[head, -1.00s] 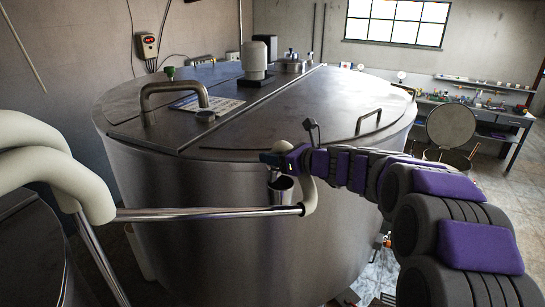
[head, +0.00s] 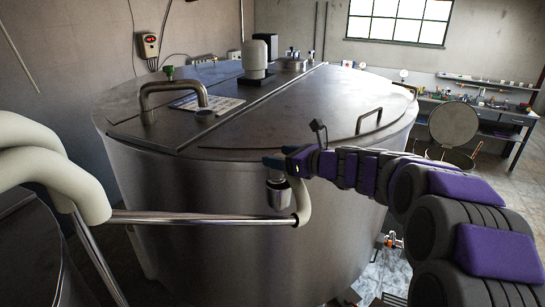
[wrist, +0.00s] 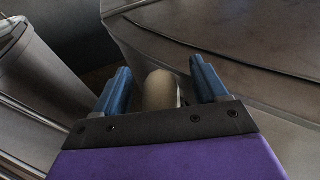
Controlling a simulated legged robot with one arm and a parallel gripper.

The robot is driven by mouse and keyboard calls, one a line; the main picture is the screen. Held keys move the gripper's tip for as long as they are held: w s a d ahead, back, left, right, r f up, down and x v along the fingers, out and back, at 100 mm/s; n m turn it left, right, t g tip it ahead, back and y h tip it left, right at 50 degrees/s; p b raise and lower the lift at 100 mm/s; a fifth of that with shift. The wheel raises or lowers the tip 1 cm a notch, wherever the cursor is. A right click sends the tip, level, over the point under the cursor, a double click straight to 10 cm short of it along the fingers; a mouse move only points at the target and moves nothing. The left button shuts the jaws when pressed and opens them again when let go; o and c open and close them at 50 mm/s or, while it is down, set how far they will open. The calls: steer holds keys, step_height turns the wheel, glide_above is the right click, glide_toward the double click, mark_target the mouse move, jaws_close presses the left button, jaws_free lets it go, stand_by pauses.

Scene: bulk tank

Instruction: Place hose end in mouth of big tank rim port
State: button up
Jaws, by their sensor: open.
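The big tank (head: 230,215) is a wide steel drum with a flat lid. A small steel cup-like rim port (head: 279,198) is at its near side, below my gripper (head: 278,163). The cream hose (head: 302,203) arches over under my gripper, and its end (head: 276,175) points down at the port's mouth. It appears to meet the mouth; how deep it sits is hidden. My gripper is open. In the wrist view, the cream hose (wrist: 160,90) lies between the two blue fingers, with a gap on each side.
A steel pipe (head: 200,218) runs across the front from thick cream hose loops (head: 50,165) at left. A workbench (head: 480,115) is at back right. Another steel vessel (head: 30,250) is at lower left.

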steer(key=v, duration=1)
steer(key=shift+b, duration=0.3)
steer(key=shift+s+d, duration=0.1)
steer(key=shift+s, duration=0.05)
steer(key=s+a+f+n+g+h, duration=0.2)
steer(key=s+f+n+g, duration=0.35)
steer(key=s, duration=0.65)
steer(key=s+a+f+n+g+h, duration=0.25)
steer(key=s+f+n, duration=0.35)
steer(key=s+n, duration=0.45)
steer(key=s+d+f+n+g+h, duration=0.1)
steer(key=s+d+f+n+h, duration=0.35)
steer(key=s+d, duration=0.45)
steer(key=s+d+f+n+g+h, duration=0.25)
steer(key=s+d+f+n, duration=0.35)
steer(key=s, duration=0.6)
step_height(320, 180, down, 18)
steer(key=m+b, duration=0.1)
steer(key=b, duration=1.9)
steer(key=shift+t+h, duration=0.35)
steer(key=shift+h, duration=0.1)
